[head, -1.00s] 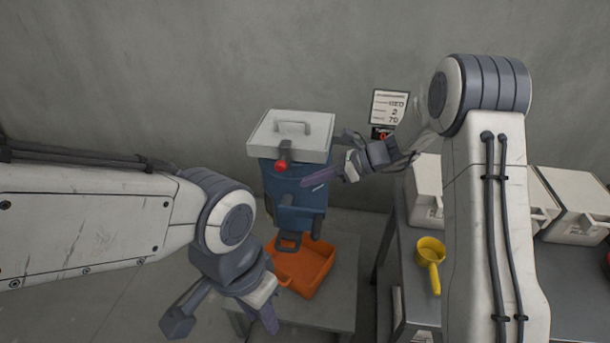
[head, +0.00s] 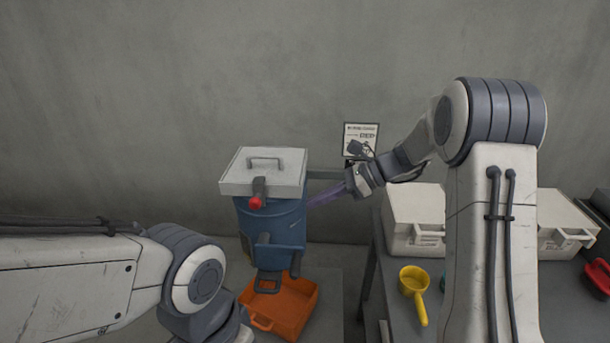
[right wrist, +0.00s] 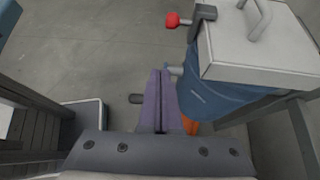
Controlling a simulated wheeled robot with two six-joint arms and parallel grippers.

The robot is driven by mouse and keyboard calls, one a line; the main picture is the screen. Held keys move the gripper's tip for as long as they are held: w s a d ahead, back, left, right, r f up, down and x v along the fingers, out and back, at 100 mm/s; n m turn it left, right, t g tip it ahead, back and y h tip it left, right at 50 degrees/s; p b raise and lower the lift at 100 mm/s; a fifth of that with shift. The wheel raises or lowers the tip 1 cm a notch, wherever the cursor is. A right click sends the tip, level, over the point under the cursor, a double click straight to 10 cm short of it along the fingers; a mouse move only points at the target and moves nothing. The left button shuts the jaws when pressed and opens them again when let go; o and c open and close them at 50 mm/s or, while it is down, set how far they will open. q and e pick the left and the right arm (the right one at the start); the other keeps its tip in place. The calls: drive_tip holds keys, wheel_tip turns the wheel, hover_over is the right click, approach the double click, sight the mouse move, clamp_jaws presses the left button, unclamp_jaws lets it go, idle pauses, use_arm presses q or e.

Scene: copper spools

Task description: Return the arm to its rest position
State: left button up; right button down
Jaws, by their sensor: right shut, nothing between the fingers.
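My right arm reaches in from the right in the head view. Its gripper (head: 328,195) is shut and empty, just right of a blue machine (head: 275,222) with a white lid and red knob. In the right wrist view the purple fingers (right wrist: 161,100) lie together, with the blue body (right wrist: 220,95) close on their right; whether they touch it I cannot tell. My left arm comes in at the lower left of the head view. Its gripper is below the frame edge.
An orange tray (head: 300,306) lies under the machine on a low stand. A grey bench at right holds white cases (head: 412,212), a yellow scoop (head: 414,290) and a red item (head: 598,275). A sign (head: 361,136) hangs on the wall.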

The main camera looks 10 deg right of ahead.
drive_tip(key=s+a+n+g+h, duration=0.2)
drive_tip(key=s+a+n+h, duration=0.1)
drive_tip(key=s+a+n, duration=0.5)
drive_tip(key=s+a+n+g+h, duration=0.3)
drive_tip(key=s+a+n, duration=0.15)
drive_tip(key=s, duration=0.65)
drive_tip(key=s+d+f+n+t+h, duration=0.1)
drive_tip(key=s+d+n+h, duration=0.1)
drive_tip(key=s+n, duration=0.4)
drive_tip(key=s+d+f+n+t+h, duration=0.1)
drive_tip(key=s+d+n+h, duration=0.1)
drive_tip(key=s+n, duration=0.5)
drive_tip(key=shift+s+f+n+t, duration=0.25)
drive_tip(key=shift+n+t, duration=0.15)
drive_tip(key=shift+n, duration=0.85)
